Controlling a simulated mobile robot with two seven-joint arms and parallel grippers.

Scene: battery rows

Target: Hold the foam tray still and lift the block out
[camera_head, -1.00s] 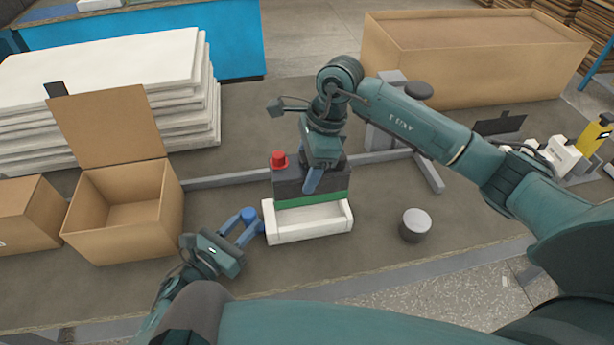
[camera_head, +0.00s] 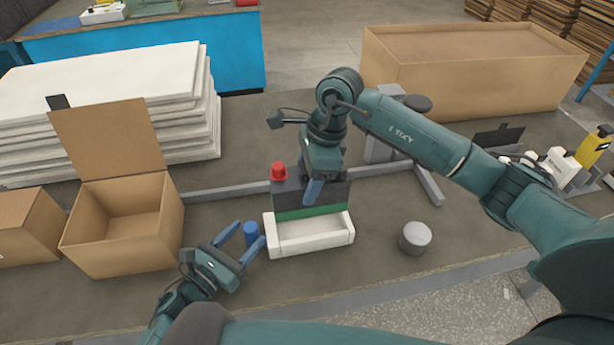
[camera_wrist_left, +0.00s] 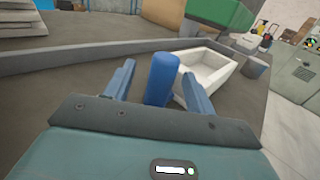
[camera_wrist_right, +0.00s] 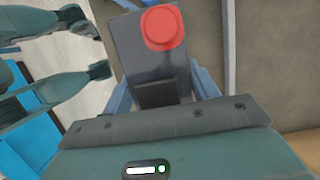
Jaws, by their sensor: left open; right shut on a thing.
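The white foam tray (camera_head: 343,240) rests on the workbench, and its hollow looks empty. The dark grey block (camera_head: 335,193) with a green bottom and a red knob (camera_head: 278,171) is held above the tray's far side. My right gripper (camera_head: 313,192) is shut on the block from above; the right wrist view also shows the block (camera_wrist_right: 140,55) between its fingers. My left gripper (camera_head: 249,233) is open by the tray's left end. A blue cylinder (camera_wrist_left: 161,80) stands between its spread fingers, with gaps on both sides. The block's green part (camera_wrist_left: 220,14) shows above the tray (camera_wrist_left: 215,65) in the left wrist view.
An open cardboard box (camera_head: 120,240) stands left of my left gripper. A grey round can (camera_head: 415,238) stands right of the tray. White stacked slabs (camera_head: 110,95) lie at the back left, and a large carton (camera_head: 470,80) is behind. Bench between tray and can is clear.

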